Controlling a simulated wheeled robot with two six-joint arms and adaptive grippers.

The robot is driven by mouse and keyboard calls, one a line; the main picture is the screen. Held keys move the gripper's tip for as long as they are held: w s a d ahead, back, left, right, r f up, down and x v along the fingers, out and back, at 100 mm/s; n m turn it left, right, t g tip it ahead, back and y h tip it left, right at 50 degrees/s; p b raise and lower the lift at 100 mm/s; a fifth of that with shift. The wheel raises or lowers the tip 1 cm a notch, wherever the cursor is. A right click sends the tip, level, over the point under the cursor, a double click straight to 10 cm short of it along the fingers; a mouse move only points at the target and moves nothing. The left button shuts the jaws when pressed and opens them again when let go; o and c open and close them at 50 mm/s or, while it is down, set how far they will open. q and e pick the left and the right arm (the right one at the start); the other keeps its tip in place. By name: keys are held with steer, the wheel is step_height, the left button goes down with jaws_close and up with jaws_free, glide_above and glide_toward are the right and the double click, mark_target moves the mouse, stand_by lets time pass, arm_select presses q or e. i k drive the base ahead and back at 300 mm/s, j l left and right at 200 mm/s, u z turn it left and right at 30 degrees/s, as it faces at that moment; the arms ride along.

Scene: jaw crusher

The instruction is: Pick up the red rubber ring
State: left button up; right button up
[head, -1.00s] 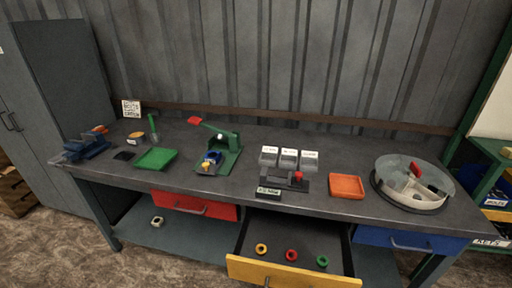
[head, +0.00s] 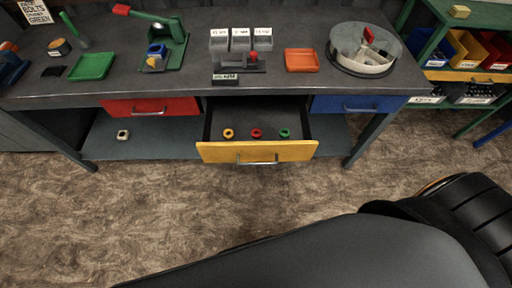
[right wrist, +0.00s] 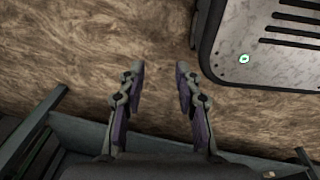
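The red rubber ring (head: 256,133) lies in the open yellow-fronted drawer (head: 258,152) under the workbench. It sits between a yellow ring (head: 228,133) and a green ring (head: 284,132), apart from both. My right gripper (right wrist: 160,68) shows in the right wrist view with its two fingers apart and nothing between them. It is over the brown floor, and no ring shows in that view. In the head view a dark link of my arm crosses the lower right, with no fingers visible. My left gripper is in neither current view.
The workbench (head: 190,88) carries a green tray (head: 91,66), an orange tray (head: 301,61), a green press and a round bowl (head: 362,68). The red drawer (head: 150,107) and blue drawer (head: 358,104) are shut. Floor in front of the yellow drawer is clear.

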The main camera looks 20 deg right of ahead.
mark_target(257, 130)
steer(key=i+j, duration=0.25)
steer(key=j, duration=0.15)
steer(key=i+j, duration=0.25)
steer(key=j, duration=0.15)
steer(key=z, duration=1.25)
